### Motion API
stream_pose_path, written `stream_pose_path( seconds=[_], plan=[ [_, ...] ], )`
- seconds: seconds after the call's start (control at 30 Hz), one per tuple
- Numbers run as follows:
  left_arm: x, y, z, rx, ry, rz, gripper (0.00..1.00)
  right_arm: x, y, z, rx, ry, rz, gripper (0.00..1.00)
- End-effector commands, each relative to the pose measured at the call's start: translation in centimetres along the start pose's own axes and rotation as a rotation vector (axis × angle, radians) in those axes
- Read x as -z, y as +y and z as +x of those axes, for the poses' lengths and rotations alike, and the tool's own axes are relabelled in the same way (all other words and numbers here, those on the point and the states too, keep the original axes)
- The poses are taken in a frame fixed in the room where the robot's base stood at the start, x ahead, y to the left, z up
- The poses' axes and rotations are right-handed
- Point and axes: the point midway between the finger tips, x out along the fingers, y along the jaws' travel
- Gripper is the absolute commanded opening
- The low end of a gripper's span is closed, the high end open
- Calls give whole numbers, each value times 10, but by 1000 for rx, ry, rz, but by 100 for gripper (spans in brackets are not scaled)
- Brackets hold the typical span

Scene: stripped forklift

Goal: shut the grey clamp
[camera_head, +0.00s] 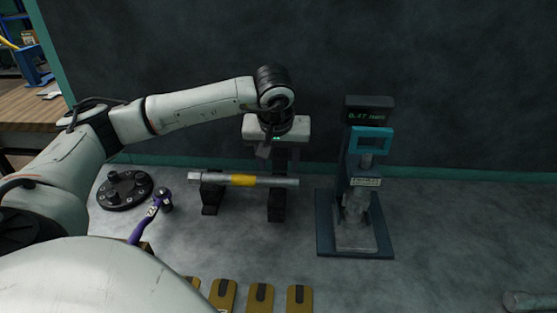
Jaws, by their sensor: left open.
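My left arm reaches across from the left. Its gripper (278,152) points down above the right part of a grey bar with a yellow band (243,181). The gripper is open, and its fingertips are dark and hard to make out against the wall. The bar lies level across two black stands (210,197). I cannot tell for sure which part is the grey clamp. A grey metal fixture (354,208) stands upright on the dark blue gauge stand to the right, apart from my gripper. My right gripper is not in view.
The gauge stand (325,243) carries a green-lit display (367,112) and a teal frame (371,139). A black disc (125,190) and a purple-handled tool (146,222) lie left. Several yellow-brown blocks (260,298) line the front.

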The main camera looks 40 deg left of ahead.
Motion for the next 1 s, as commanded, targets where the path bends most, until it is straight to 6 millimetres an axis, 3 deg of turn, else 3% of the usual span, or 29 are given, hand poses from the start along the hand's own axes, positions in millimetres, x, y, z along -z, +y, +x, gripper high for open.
stream_pose_path(
  seconds=[0.43, 0.8, 1.0],
  plan=[
    [1, 1, -6, -3, 2, 0, 59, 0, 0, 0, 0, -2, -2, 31],
    [1, 1, -76, -5, 4, 1, 59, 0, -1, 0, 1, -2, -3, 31],
    [0, 1, -99, -2, 1, 1, 59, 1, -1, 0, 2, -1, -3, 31]
  ],
)
